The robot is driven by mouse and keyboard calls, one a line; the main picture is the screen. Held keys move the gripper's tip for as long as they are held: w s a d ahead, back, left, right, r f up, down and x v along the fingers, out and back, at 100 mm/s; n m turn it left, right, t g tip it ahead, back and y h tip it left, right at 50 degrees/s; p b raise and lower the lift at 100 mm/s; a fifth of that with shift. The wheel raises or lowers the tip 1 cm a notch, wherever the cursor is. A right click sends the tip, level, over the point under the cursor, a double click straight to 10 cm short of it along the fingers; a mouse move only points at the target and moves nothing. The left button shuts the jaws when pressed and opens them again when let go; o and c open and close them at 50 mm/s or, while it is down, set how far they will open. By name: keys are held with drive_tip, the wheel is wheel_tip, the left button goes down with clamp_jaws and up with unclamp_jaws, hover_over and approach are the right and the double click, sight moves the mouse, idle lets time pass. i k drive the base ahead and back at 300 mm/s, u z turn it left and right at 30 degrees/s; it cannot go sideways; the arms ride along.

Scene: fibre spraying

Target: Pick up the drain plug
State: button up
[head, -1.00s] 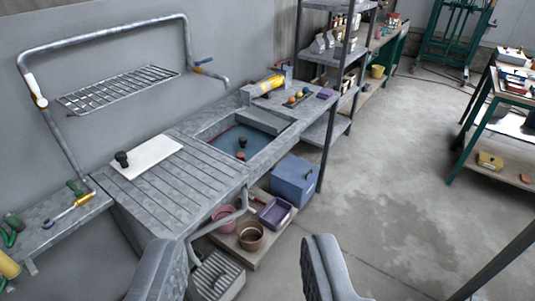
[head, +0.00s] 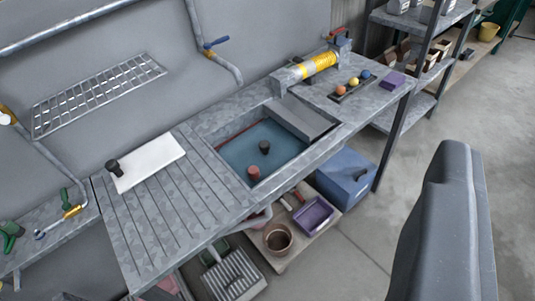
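Two short stoppers are in the blue-floored sink: a dark one (head: 264,147) toward the back and a reddish one (head: 253,174) toward the front left. Another dark knob-shaped piece (head: 114,167) stands at the left end of a white board (head: 150,165) on the ribbed drainboard. I cannot tell for sure which is the drain plug.
A wire rack (head: 98,95) and pipes run along the wall at left. A yellow-banded cylinder (head: 318,65) and a tray of coloured balls (head: 354,87) are right of the sink. Below stand a blue box (head: 345,178), a purple tray (head: 312,215) and a brown pot (head: 278,239). Floor is clear at right.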

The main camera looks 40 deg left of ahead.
sight(253, 172)
drive_tip(key=u, duration=0.45)
drive_tip(key=i, duration=1.05)
drive_tip(key=u, duration=0.65)
